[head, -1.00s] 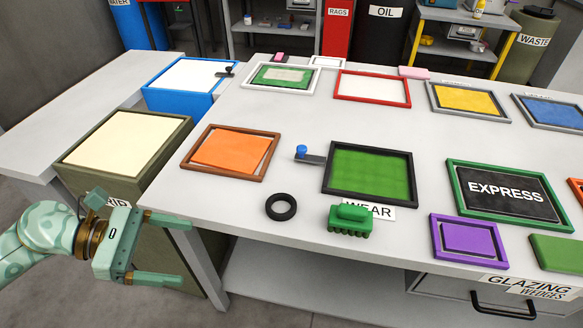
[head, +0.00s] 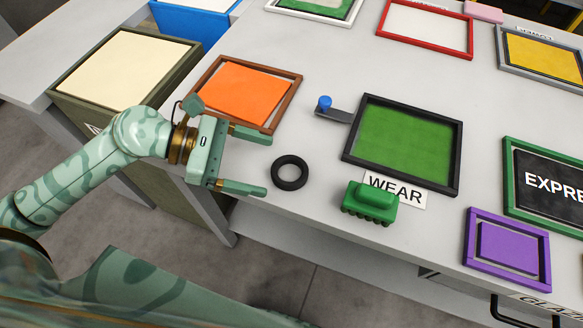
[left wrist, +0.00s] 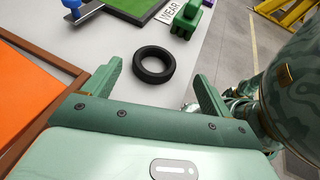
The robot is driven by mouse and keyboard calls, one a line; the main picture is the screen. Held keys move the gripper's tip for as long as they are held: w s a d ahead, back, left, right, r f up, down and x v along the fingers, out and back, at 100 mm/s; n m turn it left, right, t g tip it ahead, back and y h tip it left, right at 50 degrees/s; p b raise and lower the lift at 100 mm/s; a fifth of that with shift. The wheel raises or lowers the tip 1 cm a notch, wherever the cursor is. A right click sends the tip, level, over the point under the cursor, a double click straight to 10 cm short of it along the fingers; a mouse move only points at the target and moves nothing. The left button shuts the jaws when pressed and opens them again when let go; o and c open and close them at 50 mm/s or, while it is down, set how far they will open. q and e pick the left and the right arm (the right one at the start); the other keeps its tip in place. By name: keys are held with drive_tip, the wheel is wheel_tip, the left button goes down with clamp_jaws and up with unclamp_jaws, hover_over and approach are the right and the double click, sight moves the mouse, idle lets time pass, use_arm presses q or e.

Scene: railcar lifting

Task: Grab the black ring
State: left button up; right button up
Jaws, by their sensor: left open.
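The black ring (head: 290,184) lies flat on the grey table near its front edge, left of the green brush-like block. My left gripper (head: 258,163) is open and empty, just left of the ring, with its fingers pointing right toward it. In the left wrist view the ring (left wrist: 154,75) is ahead of the gap between the two open fingers (left wrist: 160,92), and neither finger touches it. My right gripper is not in view.
An orange panel in a brown frame (head: 290,74) lies behind my left gripper. A green block (head: 370,203) and a WEAR label (head: 412,193) sit right of the ring. A black-framed green panel (head: 365,96) with a blue knob (head: 324,102) is behind. The table is clear around the ring.

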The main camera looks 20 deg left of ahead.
sight(288, 169)
use_arm(q)
drive_tip(key=shift+w+d+f, duration=0.1)
drive_tip(key=shift+d, duration=0.25)
drive_tip(key=x, duration=0.1)
drive_tip(key=b+x, duration=0.1)
drive_tip(key=x, duration=0.2)
drive_tip(key=shift+w+f+b, duration=0.35)
drive_tip(key=shift+w+f, duration=0.05)
drive_tip(key=shift+w, duration=0.05)
drive_tip(key=shift+d+f, duration=0.1)
drive_tip(key=shift+d, duration=0.35)
drive_tip(key=c, duration=1)
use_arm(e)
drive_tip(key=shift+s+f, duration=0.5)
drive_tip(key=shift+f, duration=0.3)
